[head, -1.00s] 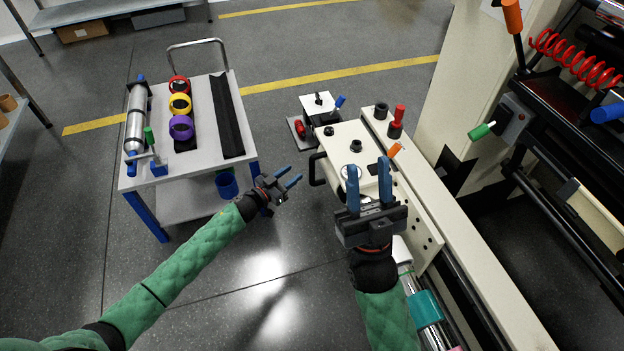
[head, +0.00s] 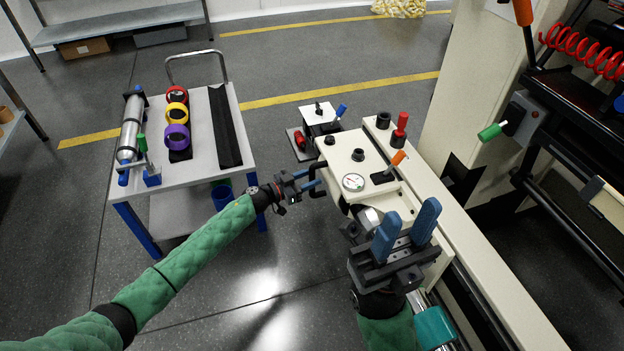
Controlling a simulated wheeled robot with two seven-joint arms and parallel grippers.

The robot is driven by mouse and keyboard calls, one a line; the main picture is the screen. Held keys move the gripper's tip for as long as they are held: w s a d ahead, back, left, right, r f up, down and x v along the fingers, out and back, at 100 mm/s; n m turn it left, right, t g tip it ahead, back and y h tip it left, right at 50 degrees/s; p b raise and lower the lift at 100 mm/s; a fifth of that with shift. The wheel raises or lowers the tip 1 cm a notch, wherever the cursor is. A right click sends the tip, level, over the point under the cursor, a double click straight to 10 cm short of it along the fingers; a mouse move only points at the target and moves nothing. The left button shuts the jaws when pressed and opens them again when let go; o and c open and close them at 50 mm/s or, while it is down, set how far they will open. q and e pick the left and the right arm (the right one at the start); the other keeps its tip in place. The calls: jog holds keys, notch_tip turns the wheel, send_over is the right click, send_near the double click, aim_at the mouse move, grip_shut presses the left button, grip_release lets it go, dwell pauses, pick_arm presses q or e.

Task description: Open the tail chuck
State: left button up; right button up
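The tail chuck is not clearly identifiable. The cream housing (head: 372,143) stands at centre. On its top are a round gauge (head: 353,182), an orange-tipped lever (head: 397,158) at a dark plate, and black knobs. A red knob (head: 402,120) stands at its far right. A black side handle (head: 318,169) is on its left face. My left gripper (head: 314,179) is at this handle, its blue fingers apart; contact cannot be told. My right gripper (head: 412,210) is open and appears empty over the near end of the housing, hiding part of it. A chrome shaft with a teal band (head: 434,327) shows below.
A cart (head: 200,108) at left holds a metal roller (head: 131,128), red, yellow and purple rings (head: 177,114) and a black bar. A small white-topped unit (head: 318,114) stands behind the housing. The large machine (head: 478,90) bounds the right. Floor between cart and housing is clear.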

pick_arm(q)
jog(key=shift+w+d, duration=0.25)
jog(key=shift+d, duration=0.2)
grip_shut()
jog(key=shift+w+a+r, duration=0.1)
jog(key=shift+w, duration=0.3)
send_near(316, 155)
jog(key=x, duration=0.5)
jog(key=shift+r, duration=0.15)
grip_release()
